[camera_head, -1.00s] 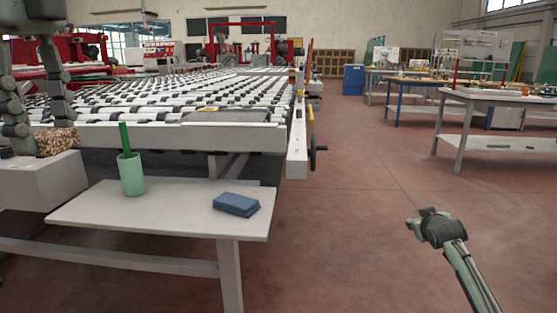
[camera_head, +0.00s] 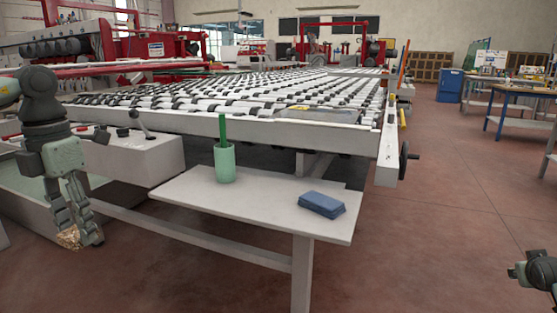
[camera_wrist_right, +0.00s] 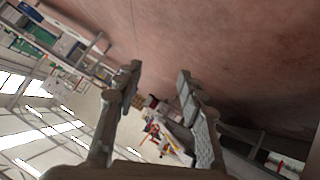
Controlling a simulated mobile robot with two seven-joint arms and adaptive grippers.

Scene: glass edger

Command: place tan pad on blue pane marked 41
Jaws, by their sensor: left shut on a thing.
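My left gripper (camera_head: 82,225) hangs at the left of the head view, pointing down, in front of the grey control box. It is shut on the tan speckled pad (camera_head: 68,238), which is partly hidden by the fingers and clear of any surface. A dark, flat pane-like sheet (camera_head: 335,116) lies on the near end of the roller table; its colour is unclear and I can read no 41 on it. My right gripper is at the lower right edge of the head view; in the right wrist view its fingers (camera_wrist_right: 158,88) are apart with nothing between them.
The grey control box (camera_head: 145,158) has a lever.

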